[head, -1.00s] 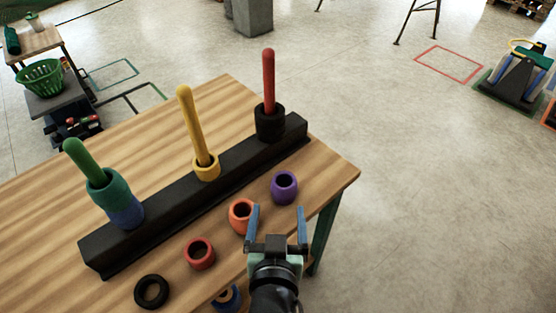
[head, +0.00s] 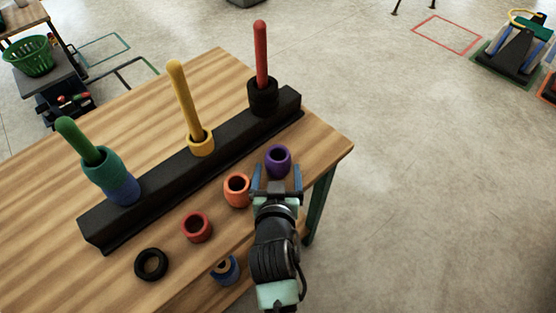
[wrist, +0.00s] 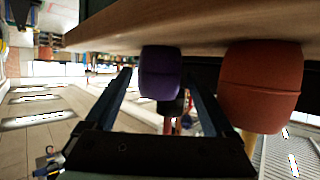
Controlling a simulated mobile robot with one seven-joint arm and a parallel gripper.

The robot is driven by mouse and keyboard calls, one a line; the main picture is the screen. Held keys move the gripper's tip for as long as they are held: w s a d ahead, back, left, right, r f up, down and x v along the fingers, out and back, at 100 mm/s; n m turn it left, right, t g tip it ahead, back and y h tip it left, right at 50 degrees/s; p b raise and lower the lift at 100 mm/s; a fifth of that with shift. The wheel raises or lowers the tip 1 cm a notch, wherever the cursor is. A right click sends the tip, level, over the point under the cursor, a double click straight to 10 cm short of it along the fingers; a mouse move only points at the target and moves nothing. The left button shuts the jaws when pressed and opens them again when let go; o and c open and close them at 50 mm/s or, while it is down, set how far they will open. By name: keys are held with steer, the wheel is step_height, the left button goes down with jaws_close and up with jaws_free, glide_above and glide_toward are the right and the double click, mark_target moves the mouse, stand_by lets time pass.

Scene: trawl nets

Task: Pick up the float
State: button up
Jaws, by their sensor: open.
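Several ring-shaped floats lie loose on the wooden table; the task does not say which one is meant. A purple float (head: 278,161) is nearest my gripper (head: 278,172), which is open, with its fingers pointing at it. In the wrist view the purple float (wrist: 160,73) shows between the two fingers, and they do not look closed on it. An orange float (head: 237,190) is just left of the gripper; a large orange-red one shows at the right of the wrist view (wrist: 262,88). A red float (head: 196,227) and a black float (head: 151,264) lie further left.
A black rack (head: 230,137) holds green, yellow (head: 185,100) and red (head: 260,55) pegs with rings on them. The wooden table (head: 60,190) is clear behind the rack; open floor lies to the right.

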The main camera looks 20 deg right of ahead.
steer(key=x, duration=0.4)
steer(key=shift+w+d, duration=0.1)
steer(key=shift+w, duration=0.05)
steer(key=c, duration=1.1)
step_height(320, 180, up, 10)
steer(key=p, duration=0.1)
